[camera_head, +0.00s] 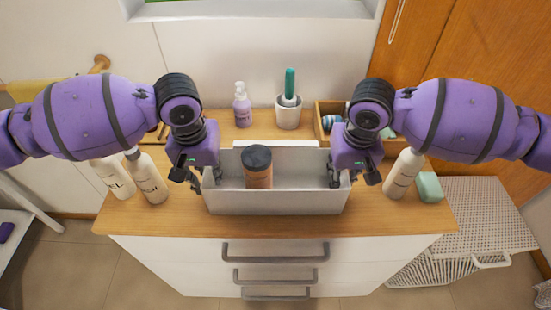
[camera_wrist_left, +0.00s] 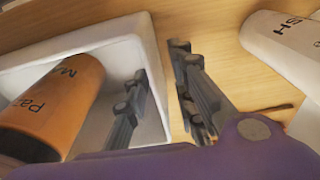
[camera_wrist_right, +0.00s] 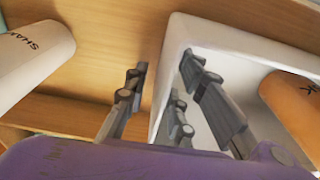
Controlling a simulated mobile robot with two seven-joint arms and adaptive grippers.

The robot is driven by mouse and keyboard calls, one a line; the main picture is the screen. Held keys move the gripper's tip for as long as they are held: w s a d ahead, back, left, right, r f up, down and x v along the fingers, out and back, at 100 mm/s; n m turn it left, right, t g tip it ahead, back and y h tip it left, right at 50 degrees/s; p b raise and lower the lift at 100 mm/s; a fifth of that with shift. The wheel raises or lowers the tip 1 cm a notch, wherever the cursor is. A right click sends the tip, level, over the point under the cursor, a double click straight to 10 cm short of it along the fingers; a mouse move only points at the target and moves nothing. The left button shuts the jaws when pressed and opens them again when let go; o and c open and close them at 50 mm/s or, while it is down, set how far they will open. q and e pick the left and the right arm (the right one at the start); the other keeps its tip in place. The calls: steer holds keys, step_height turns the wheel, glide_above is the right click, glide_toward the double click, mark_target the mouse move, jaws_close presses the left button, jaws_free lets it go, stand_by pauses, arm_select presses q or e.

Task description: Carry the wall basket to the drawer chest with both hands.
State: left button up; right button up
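The white wall basket (camera_head: 285,204) stands on the wooden top of the drawer chest (camera_head: 165,218), close to its front edge. A brown bottle with a dark cap (camera_head: 258,167) stands inside it, left of the middle. My left gripper (camera_head: 207,180) is at the basket's left end, and my right gripper (camera_head: 341,177) is at its right end. In both wrist views one finger is inside the basket and the other outside, with the end wall between them. Gaps show between fingers and wall, so both grippers look open.
Two white bottles (camera_head: 149,180) stand left of the basket. Another white bottle (camera_head: 402,174) and a green block (camera_head: 430,187) are on the right. A lilac pump bottle (camera_head: 242,108), a white cup with a brush (camera_head: 288,113) and a wooden box (camera_head: 321,128) stand behind. A perforated hamper (camera_head: 480,215) stands right.

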arm_select(q)
steer(key=r, duration=0.7)
steer(key=s+r, duration=0.1)
steer(key=r, duration=0.3)
arm_select(e)
steer(key=shift+r, duration=0.1)
steer(key=r, duration=0.8)
steer(key=s+r, duration=0.1)
steer(key=r, duration=0.2)
steer(key=shift+r, duration=0.4)
steer(key=shift+s, duration=0.1)
